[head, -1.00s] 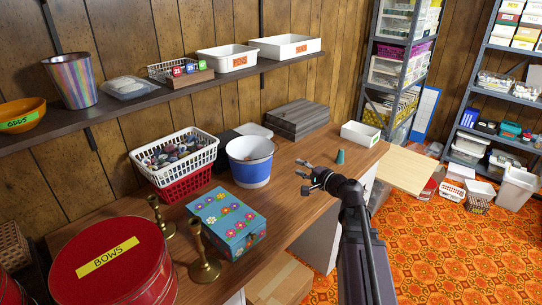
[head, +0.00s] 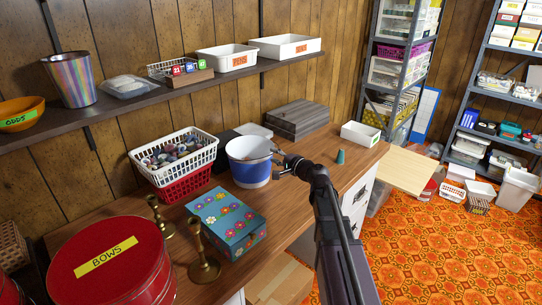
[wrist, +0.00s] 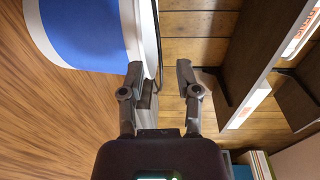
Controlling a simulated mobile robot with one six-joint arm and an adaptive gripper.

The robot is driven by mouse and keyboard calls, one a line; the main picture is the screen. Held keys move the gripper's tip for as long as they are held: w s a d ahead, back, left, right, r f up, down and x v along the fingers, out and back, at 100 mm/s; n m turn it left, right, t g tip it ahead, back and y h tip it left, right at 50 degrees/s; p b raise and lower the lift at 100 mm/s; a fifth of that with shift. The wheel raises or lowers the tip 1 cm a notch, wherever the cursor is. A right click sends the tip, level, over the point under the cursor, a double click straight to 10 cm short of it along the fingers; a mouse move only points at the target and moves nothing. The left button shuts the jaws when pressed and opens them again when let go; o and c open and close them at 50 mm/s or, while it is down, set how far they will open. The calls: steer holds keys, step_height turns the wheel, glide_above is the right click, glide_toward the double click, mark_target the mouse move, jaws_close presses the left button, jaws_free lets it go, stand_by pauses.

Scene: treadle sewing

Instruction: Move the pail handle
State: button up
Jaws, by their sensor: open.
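The pail (head: 250,174), white with a blue band, stands upright on the wooden desk. It also shows at the upper left of the wrist view (wrist: 85,30). Its thin dark handle (wrist: 159,40) hangs down along the rim on the side facing my gripper. My gripper (head: 277,161) is at the pail's right side, near the rim. In the wrist view my gripper (wrist: 160,75) is open, with one finger beside the pail wall and the other out over free space. The handle shows between the fingers, closer to the pail-side finger; I cannot tell whether they touch.
A white basket (head: 178,154) on a red one stands left of the pail. A flowered box (head: 226,221) and brass candlesticks (head: 203,259) are in front. A grey box stack (head: 298,119) is behind.

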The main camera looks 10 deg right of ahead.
steer(key=shift+x, duration=1)
jaws_close()
